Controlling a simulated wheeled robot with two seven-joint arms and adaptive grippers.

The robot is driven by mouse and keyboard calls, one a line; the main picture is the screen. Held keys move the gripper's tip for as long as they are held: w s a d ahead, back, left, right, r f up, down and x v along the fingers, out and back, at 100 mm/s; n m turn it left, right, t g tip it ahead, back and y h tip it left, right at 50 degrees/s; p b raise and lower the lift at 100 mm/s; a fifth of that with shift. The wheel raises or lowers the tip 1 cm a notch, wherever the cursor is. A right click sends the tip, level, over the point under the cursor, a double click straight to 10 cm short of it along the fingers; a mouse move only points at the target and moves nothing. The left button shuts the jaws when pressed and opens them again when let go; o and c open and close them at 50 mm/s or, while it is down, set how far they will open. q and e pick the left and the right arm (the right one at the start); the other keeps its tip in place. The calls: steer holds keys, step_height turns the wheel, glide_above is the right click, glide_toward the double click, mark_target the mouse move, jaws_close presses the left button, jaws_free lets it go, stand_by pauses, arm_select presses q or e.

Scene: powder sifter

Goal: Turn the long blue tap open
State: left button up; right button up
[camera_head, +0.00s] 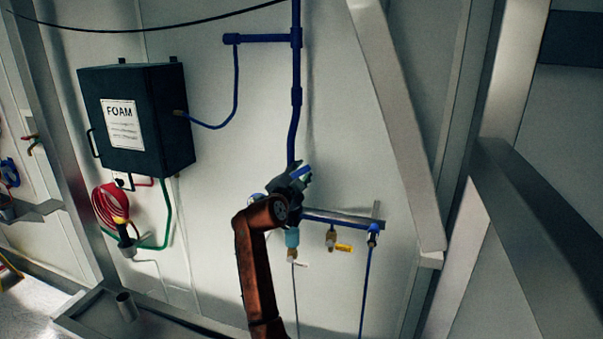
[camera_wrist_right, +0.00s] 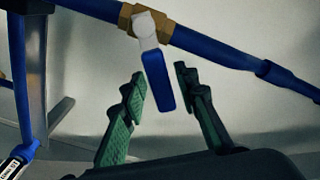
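The long blue tap (camera_wrist_right: 158,80) shows in the right wrist view as a blue handle on a pale metal lever, fixed to a brass fitting (camera_wrist_right: 145,20) on a blue pipe. The handle hangs down from the pipe, slightly tilted. My right gripper (camera_wrist_right: 157,85) is open. Its two green-padded fingers stand on either side of the handle's lower part, with visible gaps on both sides. In the head view my right gripper (camera_head: 300,175) is at the vertical blue pipe (camera_head: 293,130), and a small piece of blue shows at it. My left gripper is not in view.
A dark FOAM box (camera_head: 150,120) hangs on the wall at left, with a red coiled hose (camera_head: 112,203) below. A slanted beam (camera_head: 395,120) stands further right.

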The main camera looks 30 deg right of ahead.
steer(key=shift+o, duration=0.3)
steer(key=v, duration=1.2)
